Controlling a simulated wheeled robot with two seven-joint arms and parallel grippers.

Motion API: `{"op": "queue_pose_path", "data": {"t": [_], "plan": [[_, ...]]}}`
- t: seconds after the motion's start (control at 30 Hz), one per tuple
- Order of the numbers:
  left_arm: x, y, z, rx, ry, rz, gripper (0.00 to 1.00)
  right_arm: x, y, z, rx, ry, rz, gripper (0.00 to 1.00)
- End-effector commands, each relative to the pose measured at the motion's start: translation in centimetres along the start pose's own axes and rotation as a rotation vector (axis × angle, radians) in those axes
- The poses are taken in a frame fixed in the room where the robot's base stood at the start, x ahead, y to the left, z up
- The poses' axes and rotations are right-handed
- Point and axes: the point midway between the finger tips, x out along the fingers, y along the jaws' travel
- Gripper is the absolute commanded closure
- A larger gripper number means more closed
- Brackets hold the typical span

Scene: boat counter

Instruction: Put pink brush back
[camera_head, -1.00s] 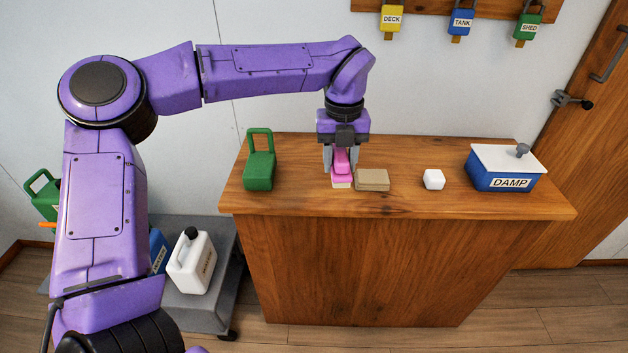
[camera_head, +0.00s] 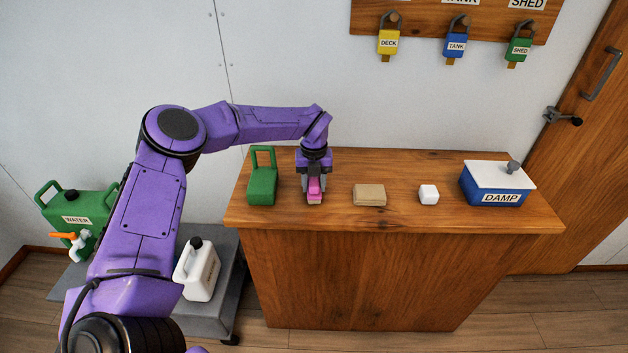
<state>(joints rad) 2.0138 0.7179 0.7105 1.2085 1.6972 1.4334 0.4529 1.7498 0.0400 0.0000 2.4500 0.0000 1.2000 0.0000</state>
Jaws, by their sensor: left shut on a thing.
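The pink brush (camera_head: 314,188) is on the wooden counter (camera_head: 400,222), its pale bristle side down. My left gripper (camera_head: 314,184) is shut on it from above. I cannot tell whether the bristles touch the counter top. The brush is between a green container with a loop handle (camera_head: 262,187) on its left and a tan block (camera_head: 369,195) on its right, apart from both. My right gripper is not in view.
A white cube (camera_head: 428,194) and a blue box labelled DAMP with a white lid (camera_head: 494,184) stand to the right. Padlocks hang on a wall board (camera_head: 420,21). A grey cart (camera_head: 222,275) at left holds a white jug (camera_head: 197,270) and a green WATER can (camera_head: 80,218).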

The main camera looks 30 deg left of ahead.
Motion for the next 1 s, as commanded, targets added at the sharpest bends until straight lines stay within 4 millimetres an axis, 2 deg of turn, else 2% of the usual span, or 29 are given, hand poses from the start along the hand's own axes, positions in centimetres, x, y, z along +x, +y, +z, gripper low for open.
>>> {"op": "queue_pose_path", "data": {"t": [0.4,0.43,0.5,0.87,1.0], "plan": [[0.8,0.0,0.0,-0.001,0.000,-0.002,0.91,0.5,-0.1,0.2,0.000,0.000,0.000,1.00],[0.7,0.0,0.0,-0.001,0.000,-0.002,0.52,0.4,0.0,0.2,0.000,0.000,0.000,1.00],[0.6,0.0,0.0,-0.001,0.000,-0.002,0.33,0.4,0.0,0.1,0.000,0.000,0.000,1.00],[0.2,-0.1,0.0,0.000,-0.002,-0.002,0.33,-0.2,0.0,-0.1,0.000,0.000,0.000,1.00],[-2.1,-0.1,0.2,-0.002,-0.005,-0.005,0.33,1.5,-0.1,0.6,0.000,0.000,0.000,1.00]]}}
